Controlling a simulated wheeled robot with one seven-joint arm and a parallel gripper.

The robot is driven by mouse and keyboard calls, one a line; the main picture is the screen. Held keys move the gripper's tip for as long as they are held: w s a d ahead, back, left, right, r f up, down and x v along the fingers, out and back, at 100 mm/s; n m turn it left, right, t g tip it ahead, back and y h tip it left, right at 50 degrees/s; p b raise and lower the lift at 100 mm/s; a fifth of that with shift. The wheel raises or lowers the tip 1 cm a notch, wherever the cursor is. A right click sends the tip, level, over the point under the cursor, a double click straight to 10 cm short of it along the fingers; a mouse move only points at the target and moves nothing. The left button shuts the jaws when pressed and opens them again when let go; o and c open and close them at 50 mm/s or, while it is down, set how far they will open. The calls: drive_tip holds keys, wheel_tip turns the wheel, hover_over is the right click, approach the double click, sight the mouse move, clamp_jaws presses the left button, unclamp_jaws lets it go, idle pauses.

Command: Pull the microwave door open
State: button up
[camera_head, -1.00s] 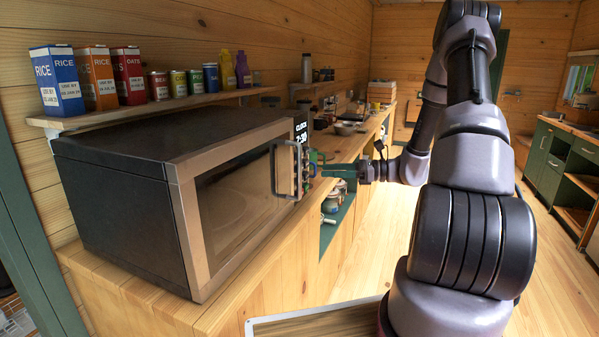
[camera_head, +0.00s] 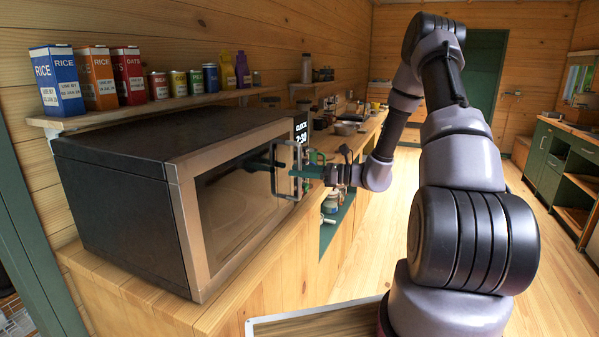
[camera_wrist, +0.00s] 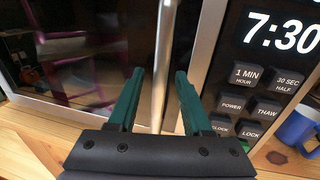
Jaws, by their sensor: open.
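The black microwave (camera_head: 110,200) stands on the wooden counter with its door (camera_head: 228,215) shut. The door has a dark glass window and a light metal frame. Its vertical bar handle (camera_head: 274,172) is at the right side, next to the control panel (camera_wrist: 262,85) with the clock. My gripper (camera_head: 296,168) is at the handle. In the wrist view, my open gripper (camera_wrist: 158,84) has one green finger on each side of the handle bar (camera_wrist: 164,60), with gaps showing. The exact depth of the fingertips along the bar is hard to tell.
A shelf (camera_head: 170,103) with boxes and cans runs above the microwave. A blue mug (camera_wrist: 298,128) stands right of the panel. The counter (camera_head: 250,300) continues behind with bowls and jars. The floor (camera_head: 405,200) to the right is open.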

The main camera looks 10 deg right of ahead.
clamp_jaws()
idle(1.4)
